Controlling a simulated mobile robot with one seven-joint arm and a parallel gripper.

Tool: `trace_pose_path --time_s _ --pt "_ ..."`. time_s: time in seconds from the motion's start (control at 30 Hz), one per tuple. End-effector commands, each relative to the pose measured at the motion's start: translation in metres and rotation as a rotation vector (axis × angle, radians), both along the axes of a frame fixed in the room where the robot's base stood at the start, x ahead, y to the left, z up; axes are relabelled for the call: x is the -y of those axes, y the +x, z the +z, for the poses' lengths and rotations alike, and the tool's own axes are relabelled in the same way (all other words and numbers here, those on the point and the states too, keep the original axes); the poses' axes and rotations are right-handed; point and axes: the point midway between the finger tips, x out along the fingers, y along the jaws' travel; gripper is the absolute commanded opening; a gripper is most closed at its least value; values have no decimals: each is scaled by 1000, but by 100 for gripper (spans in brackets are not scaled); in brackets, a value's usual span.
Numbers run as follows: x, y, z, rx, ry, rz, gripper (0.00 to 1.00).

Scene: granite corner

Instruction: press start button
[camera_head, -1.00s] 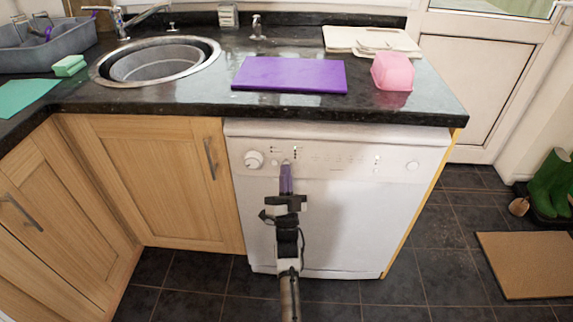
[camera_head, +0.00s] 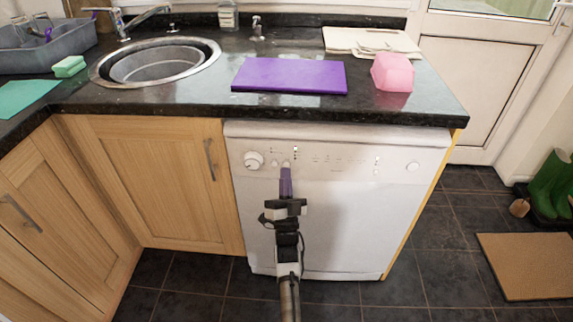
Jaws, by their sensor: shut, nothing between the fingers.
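The white dishwasher (camera_head: 340,220) stands under the dark worktop, its control panel (camera_head: 330,160) along the top of its front. A round dial (camera_head: 253,160) is at the panel's left and a round knob (camera_head: 413,166) at its right. Small buttons (camera_head: 275,163) sit just right of the dial, and another small button (camera_head: 376,170) is farther right. No label is readable, so I cannot tell which is the start button. My gripper (camera_head: 286,170) is shut and empty, its purple fingers pointing up at the panel by the left buttons. Its tip hides part of the panel; contact cannot be told.
A purple board (camera_head: 289,75), a pink container (camera_head: 393,72) and a sink (camera_head: 155,62) are on the worktop (camera_head: 200,98) above. Wooden cupboards (camera_head: 150,180) stand at the left. The tiled floor (camera_head: 430,240) is clear right of the dishwasher, up to a brown mat (camera_head: 525,262).

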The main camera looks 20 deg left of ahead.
Motion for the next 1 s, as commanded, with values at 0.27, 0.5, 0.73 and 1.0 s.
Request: trace_pose_path --time_s 0.27,0.5,0.73,1.0 --pt "1 -2 0 0 0 0 0" --pt "5 -15 0 -1 0 0 0" --pt "11 -38 0 -1 -1 -1 0" --pt "15 -50 0 1 0 -1 0"
